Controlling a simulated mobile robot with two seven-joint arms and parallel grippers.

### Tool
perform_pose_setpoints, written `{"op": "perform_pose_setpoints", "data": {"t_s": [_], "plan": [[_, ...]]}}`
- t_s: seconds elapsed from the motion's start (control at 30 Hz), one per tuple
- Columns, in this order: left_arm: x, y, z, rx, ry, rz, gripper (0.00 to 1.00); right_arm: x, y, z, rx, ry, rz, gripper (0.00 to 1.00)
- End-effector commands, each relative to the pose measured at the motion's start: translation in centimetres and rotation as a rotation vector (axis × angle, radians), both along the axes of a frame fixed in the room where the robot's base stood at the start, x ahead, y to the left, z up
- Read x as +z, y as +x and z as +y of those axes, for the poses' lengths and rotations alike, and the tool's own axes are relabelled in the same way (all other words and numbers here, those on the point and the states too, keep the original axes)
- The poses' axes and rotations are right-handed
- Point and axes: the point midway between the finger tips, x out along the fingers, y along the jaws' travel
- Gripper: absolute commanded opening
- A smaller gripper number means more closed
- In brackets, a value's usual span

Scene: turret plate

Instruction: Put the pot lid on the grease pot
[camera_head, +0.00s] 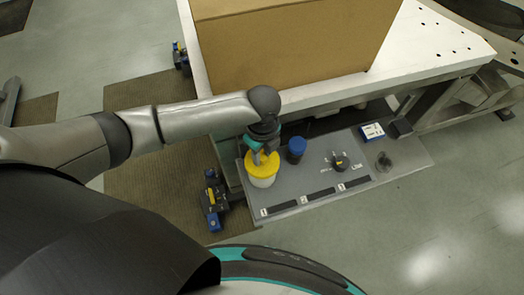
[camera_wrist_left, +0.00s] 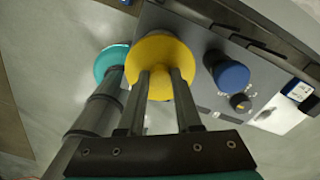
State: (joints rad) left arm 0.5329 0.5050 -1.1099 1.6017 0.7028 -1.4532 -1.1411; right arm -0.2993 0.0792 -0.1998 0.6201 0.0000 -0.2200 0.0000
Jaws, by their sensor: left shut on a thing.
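The yellow pot lid (camera_head: 260,170) is directly over the white grease pot (camera_head: 263,182) at the left end of the grey plate, roughly level. No clear gap shows between them, but I cannot tell whether the lid is fully seated. My left gripper (camera_head: 261,157) comes down from above and is shut on the lid's knob. In the left wrist view the lid (camera_wrist_left: 160,50) fills the space ahead of my left gripper (camera_wrist_left: 160,74), with a finger on each side of the knob. The lid hides the pot there. My right gripper is not in view.
A blue-capped cylinder (camera_head: 296,147) stands close to the right of the pot. A black dial (camera_head: 340,161), numbered slots (camera_head: 318,196) and a blue-and-white box (camera_head: 372,131) are farther along the grey plate (camera_head: 300,180). A large cardboard box (camera_head: 290,45) stands on the white table behind.

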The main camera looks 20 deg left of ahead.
Motion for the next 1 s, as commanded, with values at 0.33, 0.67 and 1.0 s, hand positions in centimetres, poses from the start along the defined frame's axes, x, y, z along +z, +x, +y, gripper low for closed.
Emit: {"op": "perform_pose_setpoints", "data": {"t_s": [0.33, 0.67, 1.0], "plan": [[-0.03, -0.01, -0.03, -0.001, 0.000, 0.000, 0.00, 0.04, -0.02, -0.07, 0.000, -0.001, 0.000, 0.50], [-0.08, -0.01, -0.03, 0.000, 0.000, 0.000, 0.00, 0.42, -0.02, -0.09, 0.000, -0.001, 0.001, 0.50], [-0.22, 0.01, -0.04, -0.001, -0.001, 0.000, 0.00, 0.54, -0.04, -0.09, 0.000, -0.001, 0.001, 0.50]]}}
